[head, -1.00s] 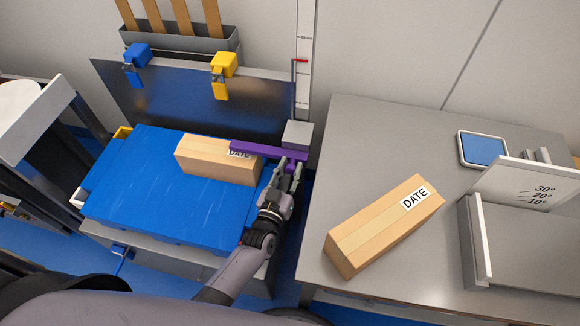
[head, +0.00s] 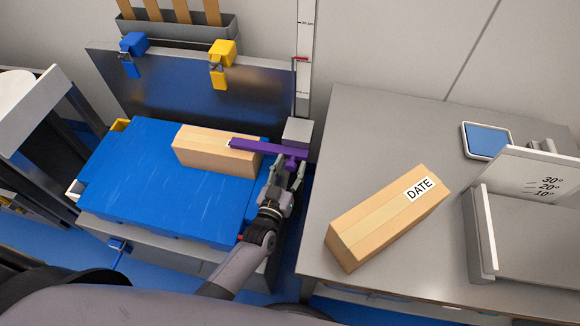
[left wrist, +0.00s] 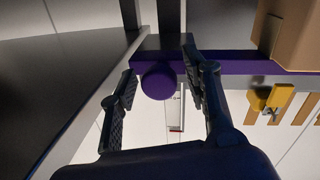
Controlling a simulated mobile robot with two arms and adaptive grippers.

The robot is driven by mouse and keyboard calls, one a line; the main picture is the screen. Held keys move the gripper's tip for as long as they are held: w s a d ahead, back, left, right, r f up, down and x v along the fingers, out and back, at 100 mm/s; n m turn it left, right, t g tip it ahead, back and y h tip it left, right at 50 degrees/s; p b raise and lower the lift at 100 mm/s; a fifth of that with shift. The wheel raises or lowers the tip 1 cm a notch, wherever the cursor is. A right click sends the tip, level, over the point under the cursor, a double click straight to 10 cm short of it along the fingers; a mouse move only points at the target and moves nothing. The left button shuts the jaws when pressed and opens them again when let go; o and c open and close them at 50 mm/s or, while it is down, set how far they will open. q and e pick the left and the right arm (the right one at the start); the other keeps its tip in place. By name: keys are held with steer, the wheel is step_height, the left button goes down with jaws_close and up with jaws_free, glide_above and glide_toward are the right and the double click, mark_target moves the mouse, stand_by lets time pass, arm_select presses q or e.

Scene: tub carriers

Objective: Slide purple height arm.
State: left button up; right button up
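The purple height arm (head: 268,149) reaches left from the grey block at the upright scale, over the right end of a carton (head: 205,152) on the blue platform. My left gripper (head: 289,168) is at the arm's right end. In the left wrist view the purple arm (left wrist: 235,67) crosses behind the fingers, and its round purple knob (left wrist: 160,81) shows between the fingers of my left gripper (left wrist: 158,88). The fingers are apart, with a visible gap on the left of the knob; contact on the right is unclear. My right gripper is not in view.
The upright scale (head: 305,40) has a red pointer (head: 301,58). A metal backboard (head: 190,95) carries blue and yellow clamps. To the right, a grey table (head: 370,125) holds a carton marked DATE (head: 385,218), a blue-screened device (head: 487,140) and an angled fixture (head: 525,225).

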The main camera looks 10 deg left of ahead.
arm_select(q)
steer(key=shift+o, duration=0.2)
steer(key=s+a, duration=0.1)
steer(key=s, duration=1.1)
steer(key=shift+a, duration=0.25)
